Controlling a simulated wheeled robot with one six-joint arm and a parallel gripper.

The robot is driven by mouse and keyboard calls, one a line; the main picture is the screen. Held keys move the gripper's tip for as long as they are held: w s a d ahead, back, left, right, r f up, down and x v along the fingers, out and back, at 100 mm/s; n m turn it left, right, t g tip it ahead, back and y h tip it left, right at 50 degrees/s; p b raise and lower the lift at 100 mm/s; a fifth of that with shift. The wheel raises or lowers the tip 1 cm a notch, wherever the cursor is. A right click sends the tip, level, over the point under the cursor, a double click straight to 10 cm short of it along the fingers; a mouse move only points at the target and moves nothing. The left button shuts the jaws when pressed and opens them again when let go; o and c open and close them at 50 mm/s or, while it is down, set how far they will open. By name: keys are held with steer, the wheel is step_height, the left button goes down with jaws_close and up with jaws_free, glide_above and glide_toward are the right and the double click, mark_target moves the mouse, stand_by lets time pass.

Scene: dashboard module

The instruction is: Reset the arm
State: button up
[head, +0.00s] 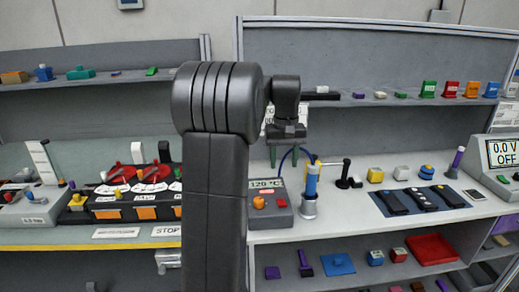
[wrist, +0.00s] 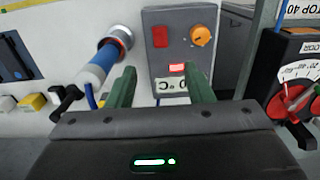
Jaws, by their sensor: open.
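My arm rises in the middle of the head view and bends to the right at the top. My gripper (head: 287,143) hangs at its end, pointing down, above the right-hand bench. In the wrist view the two green fingers of my gripper (wrist: 161,88) stand apart with nothing between them. Beyond them is a grey control box with a temperature display (head: 268,201), an orange knob and a red button; it also shows in the wrist view (wrist: 161,52). A blue-handled tool (head: 311,184) stands upright in a holder left of the fingers in the wrist view (wrist: 97,66).
The right bench (head: 367,236) holds small blocks, a dark switch panel (head: 421,199) and a voltage display (head: 503,154). A panel with red dials (head: 117,196) stands on the left bench. Shelves (head: 390,99) with small coloured objects run behind. A red tray (head: 432,248) lies below.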

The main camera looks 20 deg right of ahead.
mark_target(282, 203)
steer(key=shift+f, duration=0.15)
step_height(282, 203, down, 14)
steer(key=shift+s, duration=0.1)
steer(key=shift+b, duration=0.3)
steer(key=shift+r, duration=0.3)
